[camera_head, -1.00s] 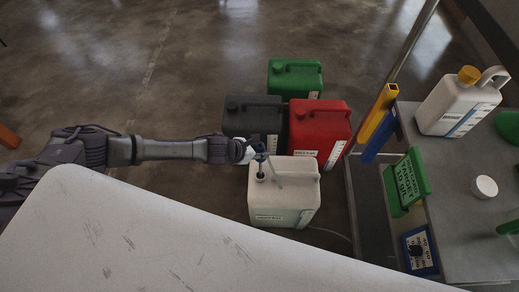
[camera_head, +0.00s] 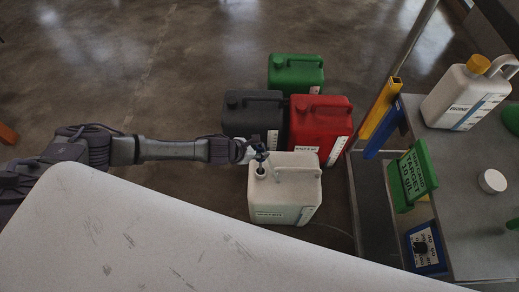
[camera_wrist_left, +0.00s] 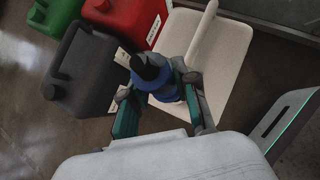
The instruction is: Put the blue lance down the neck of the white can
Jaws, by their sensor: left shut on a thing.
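The white can (camera_head: 283,204) stands upright on the floor, its neck (camera_head: 260,173) at the top left and its handle to the right. My left gripper (camera_head: 258,157) is just above the neck. In the left wrist view the left gripper (camera_wrist_left: 160,104) has its green fingers shut around the blue lance (camera_wrist_left: 163,88), which has a black top. The white can also shows behind it in that view (camera_wrist_left: 221,62). In the head view a thin dark stem runs down from the gripper to the neck. I cannot tell how far the lance is inside. My right gripper is out of view.
A red can (camera_head: 320,125), a black can (camera_head: 251,113) and a green can (camera_head: 296,74) stand close behind the white can. To the right is a grey cart (camera_head: 455,235) with a yellow-capped white jug (camera_head: 466,97) and a green sign (camera_head: 413,176). Floor behind is clear.

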